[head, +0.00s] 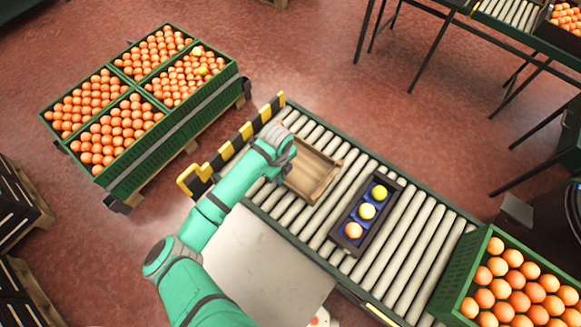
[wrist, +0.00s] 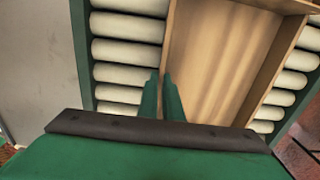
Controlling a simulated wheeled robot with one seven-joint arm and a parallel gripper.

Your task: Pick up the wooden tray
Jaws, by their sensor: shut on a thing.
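The wooden tray (head: 315,172) is empty and sits over the roller conveyor in the head view, right of my gripper (head: 288,166). In the wrist view the tray (wrist: 215,60) fills the upper middle, with its left wall running up from the fingertips. My gripper (wrist: 167,88) is shut on that wall, its two green fingers close together on either side of it. In the head view my wrist hides the fingertips and the tray's left edge. I cannot tell whether the tray touches the rollers.
A dark tray (head: 345,229) with two yellow fruits and an orange one stands on the roller conveyor (head: 408,245). Green crates of oranges (head: 153,148) stand at left, and another green crate (head: 462,270) at lower right. A yellow-and-black barrier (head: 236,141) closes the conveyor's left end.

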